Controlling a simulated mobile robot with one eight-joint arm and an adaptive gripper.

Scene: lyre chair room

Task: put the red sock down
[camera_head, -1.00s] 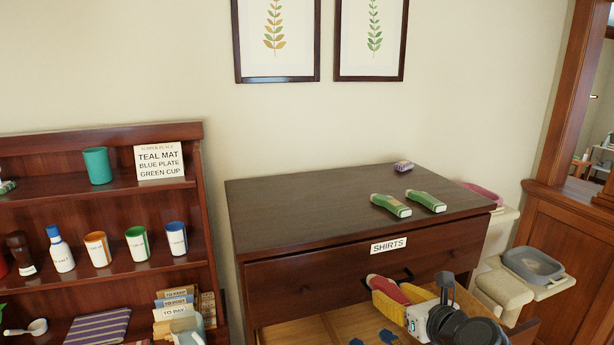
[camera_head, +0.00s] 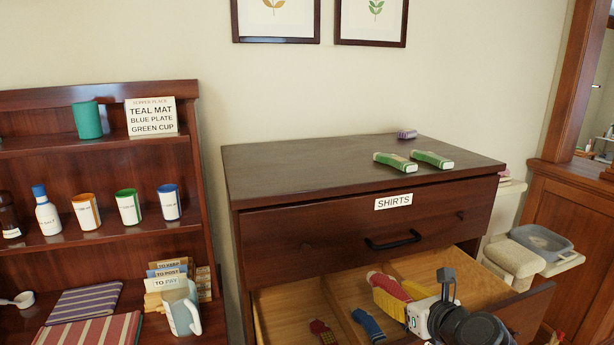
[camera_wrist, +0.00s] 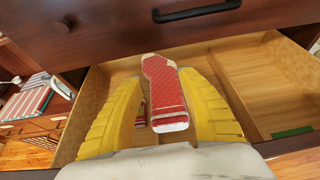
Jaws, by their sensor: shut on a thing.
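My gripper (camera_wrist: 165,105) has yellow fingers and is shut on a red sock (camera_wrist: 163,88) with a white cuff and toe. In the head view the gripper (camera_head: 395,288) holds the red sock (camera_head: 384,283) just above the open drawer (camera_head: 285,299) of the dark dresser. In the wrist view the sock hangs over the drawer's wooden compartments (camera_wrist: 213,63). Another red sock (camera_head: 322,331) and a blue sock (camera_head: 368,324) lie in separate compartments. The gripper's body hides part of the drawer's right side.
The dresser top (camera_head: 310,160) bears two green socks (camera_head: 395,161) and a small purple item (camera_head: 407,134). The drawer labelled SHIRTS (camera_head: 393,201) is shut above the open one. A shelf (camera_head: 100,240) with cups and bottles stands at the left.

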